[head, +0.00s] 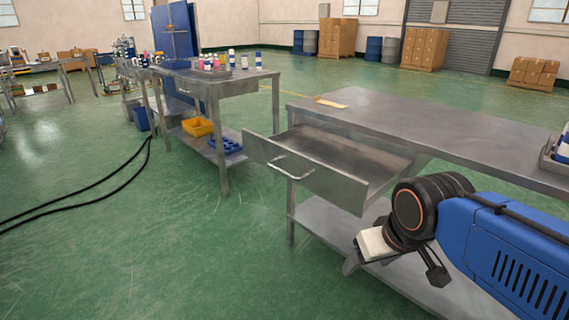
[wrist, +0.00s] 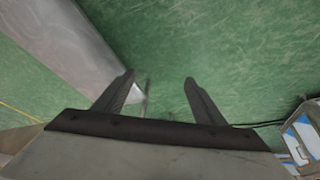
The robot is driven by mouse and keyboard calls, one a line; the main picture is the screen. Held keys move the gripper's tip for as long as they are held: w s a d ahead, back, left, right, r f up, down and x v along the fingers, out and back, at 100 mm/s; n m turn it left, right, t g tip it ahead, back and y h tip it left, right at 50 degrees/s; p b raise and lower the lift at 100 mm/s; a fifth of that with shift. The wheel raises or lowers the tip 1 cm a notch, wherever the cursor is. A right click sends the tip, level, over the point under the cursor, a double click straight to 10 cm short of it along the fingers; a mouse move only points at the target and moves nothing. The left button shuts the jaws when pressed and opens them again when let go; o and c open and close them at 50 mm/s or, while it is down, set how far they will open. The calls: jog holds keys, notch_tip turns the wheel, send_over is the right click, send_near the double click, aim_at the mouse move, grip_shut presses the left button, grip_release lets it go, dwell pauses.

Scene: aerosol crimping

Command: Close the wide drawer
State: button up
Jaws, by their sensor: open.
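The wide drawer (head: 310,172) is a metal drawer under the near steel table's top, pulled well out toward the left front. Its inside looks empty. A bar handle (head: 291,168) is on its front panel. My gripper (head: 397,272) is in front of the near table, to the right of the drawer front and lower than it, apart from the handle. In the wrist view, the two fingers of my gripper (wrist: 160,90) are spread with nothing between them. Green floor shows beyond them. The handle is not clearly seen in the wrist view.
The near table (head: 400,118) has a lower shelf (head: 335,225) and a tray (head: 555,155) at its right end. A second table (head: 220,82) with bottles stands behind left. Black cables (head: 90,187) lie on the floor at left. The floor before the drawer is clear.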

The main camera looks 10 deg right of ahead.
jog(key=shift+a, duration=0.5)
